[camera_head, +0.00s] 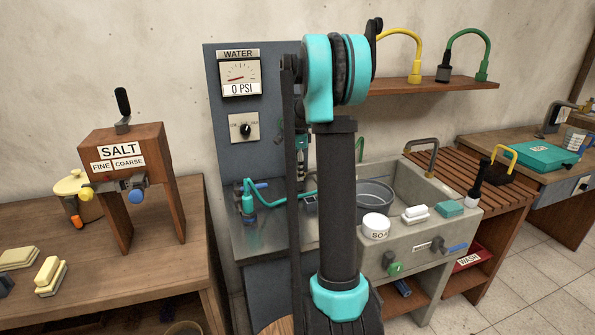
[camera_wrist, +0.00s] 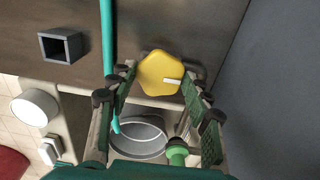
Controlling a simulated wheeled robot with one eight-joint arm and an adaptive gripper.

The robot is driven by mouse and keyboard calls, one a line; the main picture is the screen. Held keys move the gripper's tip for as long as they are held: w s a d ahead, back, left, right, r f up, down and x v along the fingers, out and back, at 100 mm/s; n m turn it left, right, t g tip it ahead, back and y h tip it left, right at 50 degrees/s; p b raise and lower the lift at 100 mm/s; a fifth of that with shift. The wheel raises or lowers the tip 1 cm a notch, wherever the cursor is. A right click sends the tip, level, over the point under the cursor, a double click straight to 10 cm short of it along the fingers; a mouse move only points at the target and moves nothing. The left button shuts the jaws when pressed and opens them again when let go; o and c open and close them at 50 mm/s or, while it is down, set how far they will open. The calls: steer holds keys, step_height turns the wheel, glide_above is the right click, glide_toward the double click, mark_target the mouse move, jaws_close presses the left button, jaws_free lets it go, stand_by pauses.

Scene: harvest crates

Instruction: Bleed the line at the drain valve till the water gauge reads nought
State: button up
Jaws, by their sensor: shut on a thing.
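The water gauge (camera_head: 239,78) hangs high on the grey panel (camera_head: 222,155) in the head view. Its readout shows 0 PSI, and its red needle lies at the low left of the dial. In the wrist view my gripper (camera_wrist: 159,84) is shut on a yellow lobed knob (camera_wrist: 156,70) with a white mark across it. The fingers stand on either side of the knob. No label shows on it, so I cannot read whether it is the drain valve. In the head view my arm hides most of my gripper and the knob.
A dial (camera_head: 245,128) sits below the gauge. A teal hose (camera_head: 278,200) runs toward the stone sink (camera_head: 398,190), where a grey basin (camera_head: 376,190) stands. A soap tub (camera_head: 376,226) is on the sink's front edge. The salt stand (camera_head: 125,150) is on the left table.

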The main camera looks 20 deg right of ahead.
steer(key=o, duration=1.2)
steer(key=shift+c, duration=0.2)
step_height(320, 180, up, 12)
